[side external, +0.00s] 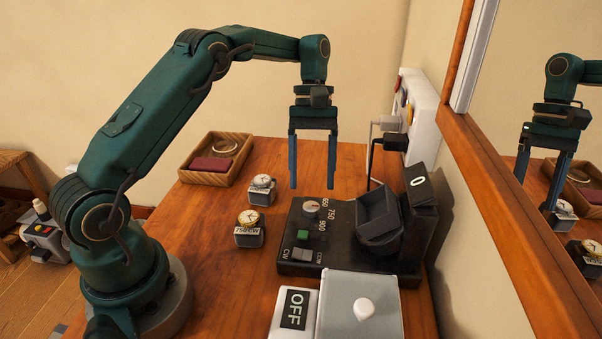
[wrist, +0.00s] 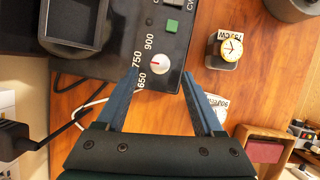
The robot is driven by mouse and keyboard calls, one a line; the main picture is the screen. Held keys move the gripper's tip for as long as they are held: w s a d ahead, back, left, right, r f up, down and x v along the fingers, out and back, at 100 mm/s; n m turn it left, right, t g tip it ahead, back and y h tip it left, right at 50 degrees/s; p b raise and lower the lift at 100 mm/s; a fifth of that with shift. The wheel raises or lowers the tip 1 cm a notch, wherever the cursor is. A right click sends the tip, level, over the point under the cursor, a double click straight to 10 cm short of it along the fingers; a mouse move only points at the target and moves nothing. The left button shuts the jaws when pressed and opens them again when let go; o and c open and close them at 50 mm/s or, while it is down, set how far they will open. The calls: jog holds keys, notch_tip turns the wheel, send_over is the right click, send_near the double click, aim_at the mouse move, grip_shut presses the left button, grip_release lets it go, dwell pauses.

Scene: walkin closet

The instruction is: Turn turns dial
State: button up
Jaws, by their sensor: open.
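The turns dial (side external: 311,208) is a small round pale knob on the black watch-winder base (side external: 340,265). In the wrist view the dial (wrist: 160,64) has a red pointer mark aimed left, near the 750 label; 650 and 900 also show. My gripper (side external: 311,186) is open and empty, pointing down above the dial in the side view. In the wrist view my gripper's fingertips (wrist: 160,76) lie on either side of the dial, apart from it. The base also has a green button (side external: 303,235) and a grey CW/CCW switch (side external: 306,257).
The winder's black cup (side external: 378,222) stands right of the dial. Two watches on stands (side external: 262,190) (side external: 249,228) are on the left. A wooden tray (side external: 217,160) lies behind. A white OFF box (side external: 293,312) is in front. A mirror and wall outlet with cables are at right.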

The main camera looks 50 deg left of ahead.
aim_at(311, 205)
jog(key=shift+x, duration=2.15)
grip_shut()
